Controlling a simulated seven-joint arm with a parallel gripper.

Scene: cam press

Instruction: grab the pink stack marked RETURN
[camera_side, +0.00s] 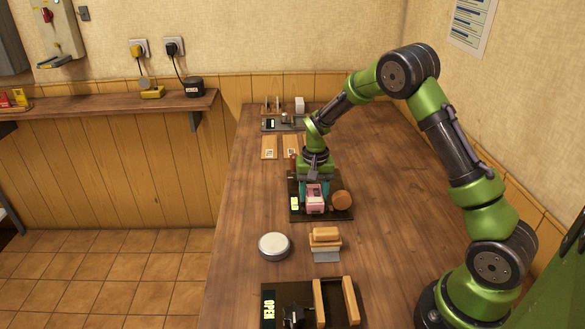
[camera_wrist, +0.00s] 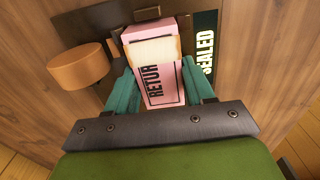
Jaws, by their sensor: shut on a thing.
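In the side view the pink stack (camera_side: 315,199) is at the dark plate (camera_side: 330,214) in the middle of the table. My gripper (camera_wrist: 160,88) has its two teal fingers on either side of the stack, shut on it. In the side view my gripper (camera_side: 314,188) points down at the plate from above. I cannot tell whether the stack touches the plate.
A round brown knob (camera_side: 342,200) stands right of the stack. A "SEALED" label (camera_wrist: 204,52) lies on the plate. Nearer are a round tin (camera_side: 274,246), a tan-and-grey stack (camera_side: 325,240) and a black "OPEN" plate (camera_side: 268,308) with wooden rails. The right of the table is clear.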

